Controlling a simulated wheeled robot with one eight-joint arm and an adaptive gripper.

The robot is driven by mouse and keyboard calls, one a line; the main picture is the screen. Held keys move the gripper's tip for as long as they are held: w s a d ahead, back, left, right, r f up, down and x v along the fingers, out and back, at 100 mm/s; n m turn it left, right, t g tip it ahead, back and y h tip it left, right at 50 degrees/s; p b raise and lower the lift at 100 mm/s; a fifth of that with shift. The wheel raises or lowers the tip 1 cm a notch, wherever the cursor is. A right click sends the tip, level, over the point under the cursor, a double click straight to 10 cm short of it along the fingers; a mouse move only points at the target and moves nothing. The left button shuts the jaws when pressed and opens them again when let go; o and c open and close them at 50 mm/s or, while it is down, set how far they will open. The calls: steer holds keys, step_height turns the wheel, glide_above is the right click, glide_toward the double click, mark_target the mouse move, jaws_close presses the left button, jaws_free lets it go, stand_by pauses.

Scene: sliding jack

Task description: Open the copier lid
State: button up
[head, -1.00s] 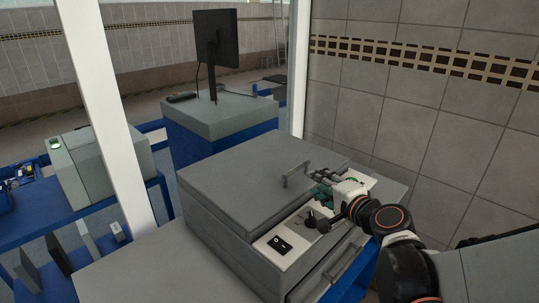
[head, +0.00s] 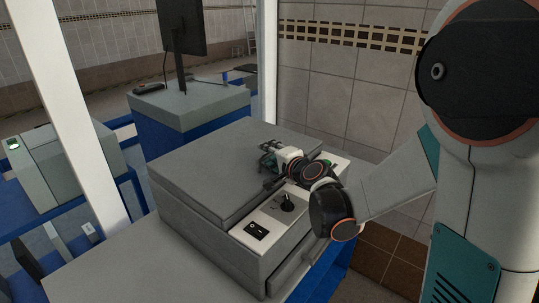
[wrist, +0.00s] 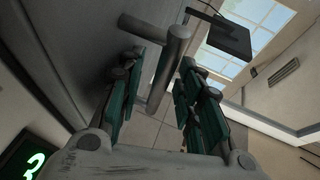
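The copier (head: 200,225) is a grey box on a light table, and its flat grey lid (head: 215,165) lies down on the body. The lid's handle is hidden behind my gripper in the head view. In the wrist view the grey bar handle (wrist: 166,70) stands out from the lid (wrist: 75,45), between my green-padded fingers. My gripper (head: 268,155) is over the lid's front right part, and in the wrist view its fingers (wrist: 160,88) are apart, one on each side of the bar. I see gaps beside the bar, so it is not clamped.
A control panel with a dark knob (head: 287,203) and a black switch (head: 256,230) lies along the copier's front. A monitor (head: 182,28) stands on a grey cabinet behind. A white post (head: 72,110) rises at the left, and a tiled wall (head: 350,90) is at the right.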

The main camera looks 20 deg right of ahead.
jaws_close()
steer(key=shift+r, duration=0.1)
steer(key=shift+a+r+p, duration=0.1)
steer(key=shift+r+p, duration=0.5)
steer(key=shift+p, duration=0.05)
steer(key=w+a+r+n+g+h+p, duration=0.1)
steer(key=w+a+r+g+p, duration=0.1)
steer(key=r+p, duration=0.45)
steer(key=w+a+r+g+h+p, duration=0.1)
steer(key=w+a+r+g+p, duration=0.15)
steer(key=r+p, duration=0.35)
steer(key=w+a+r+g+h+p, duration=0.1)
steer(key=w+a+r+g+p, duration=0.1)
steer(key=w+r, duration=0.3)
steer(key=w+a+r+n+g+h+p, duration=0.1)
steer(key=w+a+r+g+p, duration=0.1)
steer(key=w+a+r+p, duration=0.2)
steer(key=shift+w+a+r+h, duration=0.3)
steer(key=shift+w+a+r, duration=0.35)
steer(key=shift+w+r, duration=0.6)
steer(key=shift+w+f, duration=0.2)
